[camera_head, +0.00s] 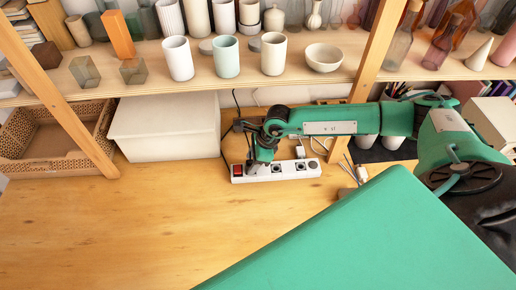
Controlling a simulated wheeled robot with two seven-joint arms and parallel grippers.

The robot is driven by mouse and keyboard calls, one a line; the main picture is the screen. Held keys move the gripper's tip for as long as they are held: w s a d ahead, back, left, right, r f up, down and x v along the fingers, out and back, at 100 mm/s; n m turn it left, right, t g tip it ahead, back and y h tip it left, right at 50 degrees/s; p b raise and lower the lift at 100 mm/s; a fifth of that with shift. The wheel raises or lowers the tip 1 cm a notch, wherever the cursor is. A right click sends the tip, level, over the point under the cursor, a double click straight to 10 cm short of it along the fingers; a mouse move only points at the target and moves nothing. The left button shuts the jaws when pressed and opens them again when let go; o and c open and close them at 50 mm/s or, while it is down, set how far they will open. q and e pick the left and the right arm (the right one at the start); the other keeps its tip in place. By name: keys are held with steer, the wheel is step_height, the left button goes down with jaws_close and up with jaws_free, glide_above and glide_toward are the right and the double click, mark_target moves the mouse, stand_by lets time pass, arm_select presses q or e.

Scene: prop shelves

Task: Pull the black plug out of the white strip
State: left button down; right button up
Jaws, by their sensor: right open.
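The white strip (296,169) lies on the wooden tabletop, with a red switch at its left end and several sockets. The black plug (254,169) appears to sit at the strip's left part, mostly hidden by my right gripper. My right gripper (256,161) is open and points down over that part of the strip, close to or around the plug. I cannot tell whether its fingers touch the plug. A white plug (300,151) with a cable is behind the strip. My left gripper is not in view.
A white box (165,128) and a woven basket (55,140) stand left of the strip under the shelf (300,68). Cups and vases stand on the shelf. Slanted wooden posts (362,75) flank the area. The tabletop (130,225) in front is clear.

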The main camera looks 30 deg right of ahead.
steer(key=shift+x, duration=0.85)
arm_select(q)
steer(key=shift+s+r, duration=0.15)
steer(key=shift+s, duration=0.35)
arm_select(e)
steer(key=shift+c, duration=0.4)
jaws_close()
steer(key=shift+r, duration=0.5)
steer(key=shift+r, duration=0.15)
steer(key=shift+r, duration=0.35)
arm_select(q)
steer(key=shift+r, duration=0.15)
arm_select(e)
steer(key=shift+r, duration=0.1)
